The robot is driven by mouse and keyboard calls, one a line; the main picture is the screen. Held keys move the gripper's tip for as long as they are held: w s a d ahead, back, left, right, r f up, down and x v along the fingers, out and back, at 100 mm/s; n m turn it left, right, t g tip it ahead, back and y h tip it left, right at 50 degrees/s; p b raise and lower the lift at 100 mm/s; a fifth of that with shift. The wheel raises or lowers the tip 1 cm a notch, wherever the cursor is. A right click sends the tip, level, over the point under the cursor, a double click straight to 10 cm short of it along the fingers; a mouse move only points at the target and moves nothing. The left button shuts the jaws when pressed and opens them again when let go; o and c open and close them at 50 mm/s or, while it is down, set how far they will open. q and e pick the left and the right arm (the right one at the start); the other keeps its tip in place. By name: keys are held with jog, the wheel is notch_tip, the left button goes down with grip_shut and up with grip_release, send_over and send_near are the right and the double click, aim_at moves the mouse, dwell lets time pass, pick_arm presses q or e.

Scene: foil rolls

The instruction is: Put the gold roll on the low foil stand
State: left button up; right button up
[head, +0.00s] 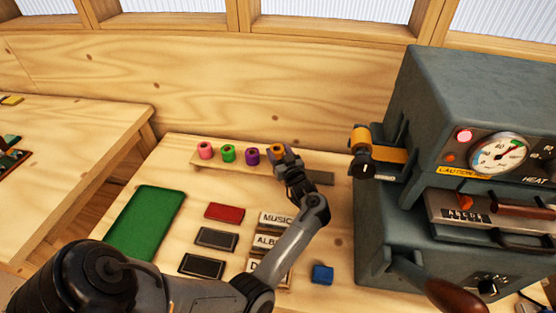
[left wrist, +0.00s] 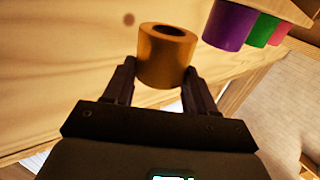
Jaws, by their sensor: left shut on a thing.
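The gold roll (head: 278,149) is at the right end of the row of coloured rolls. My left gripper (head: 286,160) is shut on it. In the left wrist view the gold roll (left wrist: 164,60) stands between the two fingers (left wrist: 160,72), its open top end showing. A low wooden stand (head: 213,165) carries a pink roll (head: 205,150), a green roll (head: 228,153) and a purple roll (head: 252,156). I cannot tell whether the gold roll touches the stand. My right gripper is not in view.
A large grey press (head: 440,110) stands at the right, with an orange foil roll (head: 362,138) on its side. A green mat (head: 146,222), a red pad (head: 225,212), dark pads (head: 216,239), label blocks (head: 275,219) and a blue block (head: 322,274) lie on the table.

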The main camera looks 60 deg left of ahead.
aim_at(279, 158)
pick_arm(q)
jog(key=shift+f+b, duration=0.35)
jog(key=shift+f, duration=1.1)
jog(key=shift+w+f, duration=0.1)
jog(key=shift+f, duration=0.15)
jog(key=o, duration=1.1)
